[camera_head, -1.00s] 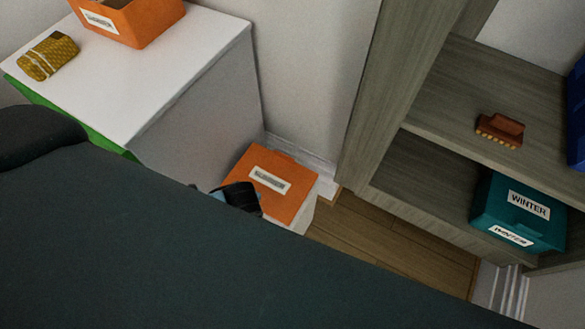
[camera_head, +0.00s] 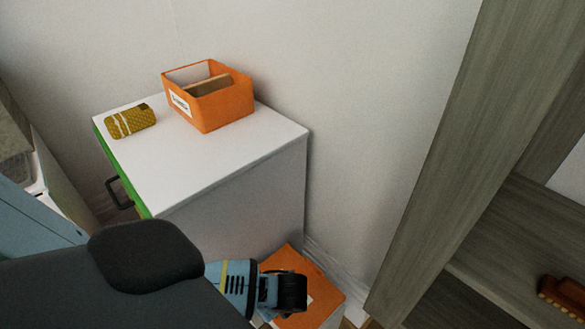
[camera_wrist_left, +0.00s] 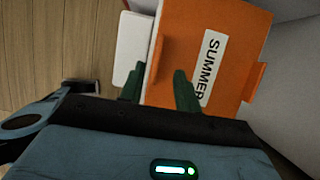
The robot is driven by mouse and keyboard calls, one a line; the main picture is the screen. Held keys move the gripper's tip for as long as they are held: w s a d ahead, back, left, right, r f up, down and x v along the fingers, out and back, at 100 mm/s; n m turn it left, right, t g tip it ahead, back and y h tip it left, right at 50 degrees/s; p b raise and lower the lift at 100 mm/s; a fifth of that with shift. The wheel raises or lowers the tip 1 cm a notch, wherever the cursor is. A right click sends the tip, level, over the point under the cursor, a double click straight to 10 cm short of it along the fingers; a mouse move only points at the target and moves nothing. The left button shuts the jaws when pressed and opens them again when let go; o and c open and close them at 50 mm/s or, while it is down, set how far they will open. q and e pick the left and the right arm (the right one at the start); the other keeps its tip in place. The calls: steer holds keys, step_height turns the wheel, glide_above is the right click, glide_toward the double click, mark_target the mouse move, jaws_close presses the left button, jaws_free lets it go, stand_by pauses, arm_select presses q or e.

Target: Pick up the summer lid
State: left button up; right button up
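The orange summer lid (camera_head: 327,297) lies flat on a white box-like stand on the floor beside the white cabinet, partly hidden by my left arm. In the left wrist view the lid (camera_wrist_left: 225,40) shows its white SUMMER label and a small tab on its right side. My left gripper (camera_wrist_left: 158,88) is open, its dark green fingers apart over the lid's left edge, with part of that orange edge between them. I cannot tell whether they touch it. In the head view the left fingertips are hidden behind my black wrist. My right gripper is not in view.
An open orange bin (camera_head: 222,108) with a label and a yellow patterned item (camera_head: 131,120) stand on the white cabinet (camera_head: 200,180). A grey wood shelf unit (camera_head: 440,170) with a brown brush (camera_head: 563,294) is at right. Wooden floor (camera_wrist_left: 45,45) shows at left in the wrist view.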

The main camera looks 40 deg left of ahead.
arm_select(q)
steer(key=shift+d+b+x, duration=0.1)
steer(key=shift+b+x, duration=0.25)
steer(key=shift+x, duration=0.9)
steer(key=shift+d+b+x, duration=0.15)
steer(key=shift+b+x, duration=0.2)
steer(key=shift+x, duration=0.95)
steer(key=shift+s+f, duration=0.1)
steer(key=shift+s, duration=0.1)
jaws_close()
